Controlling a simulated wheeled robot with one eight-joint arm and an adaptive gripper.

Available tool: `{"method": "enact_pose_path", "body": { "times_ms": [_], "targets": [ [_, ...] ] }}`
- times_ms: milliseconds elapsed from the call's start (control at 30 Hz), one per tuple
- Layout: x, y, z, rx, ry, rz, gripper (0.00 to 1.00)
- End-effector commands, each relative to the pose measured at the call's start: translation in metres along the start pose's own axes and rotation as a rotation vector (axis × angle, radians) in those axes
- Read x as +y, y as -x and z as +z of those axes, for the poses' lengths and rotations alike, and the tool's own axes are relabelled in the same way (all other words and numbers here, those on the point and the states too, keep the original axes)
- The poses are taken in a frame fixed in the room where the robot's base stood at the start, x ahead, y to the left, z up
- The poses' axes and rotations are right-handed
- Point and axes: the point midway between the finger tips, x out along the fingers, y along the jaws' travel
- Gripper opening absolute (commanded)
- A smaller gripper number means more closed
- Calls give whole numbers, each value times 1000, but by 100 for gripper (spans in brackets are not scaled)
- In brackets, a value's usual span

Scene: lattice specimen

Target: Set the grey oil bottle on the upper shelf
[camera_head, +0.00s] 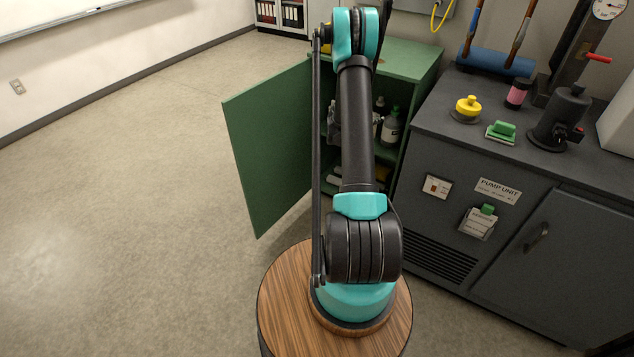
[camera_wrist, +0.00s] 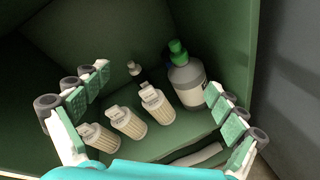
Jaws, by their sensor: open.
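The grey oil bottle (camera_wrist: 187,80) has a green cap and a pale label. It stands upright on a green shelf (camera_wrist: 188,125) inside the cabinet, at the right in the wrist view. In the head view the bottle (camera_head: 391,128) shows just right of my arm. My gripper (camera_wrist: 157,82) is open and empty, its padded fingers spread to both sides of the wrist view. The bottle is beyond the right finger and apart from it. In the head view my arm hides most of the gripper and part of the cabinet.
The green cabinet door (camera_head: 268,150) is open to the left. A dark pump unit (camera_head: 480,215) stands close on the right. Floor at left is clear.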

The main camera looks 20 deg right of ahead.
Motion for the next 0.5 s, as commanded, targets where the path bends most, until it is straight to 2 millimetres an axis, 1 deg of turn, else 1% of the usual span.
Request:
{"method": "enact_pose_path", "body": {
  "times_ms": [33,167,200,233,367,400,467,500],
  "targets": [
    [7,18,8,28,-62,-14,96],
    [15,63,22,104,-242,-69,96],
    [17,78,26,127,-295,-87,96],
    [17,89,29,144,-336,-102,96],
    [16,139,40,215,-503,-174,96],
    [14,155,43,236,-553,-198,96],
    [9,179,46,268,-627,-238,96],
    [6,196,48,288,-675,-265,96]
  ]
}}
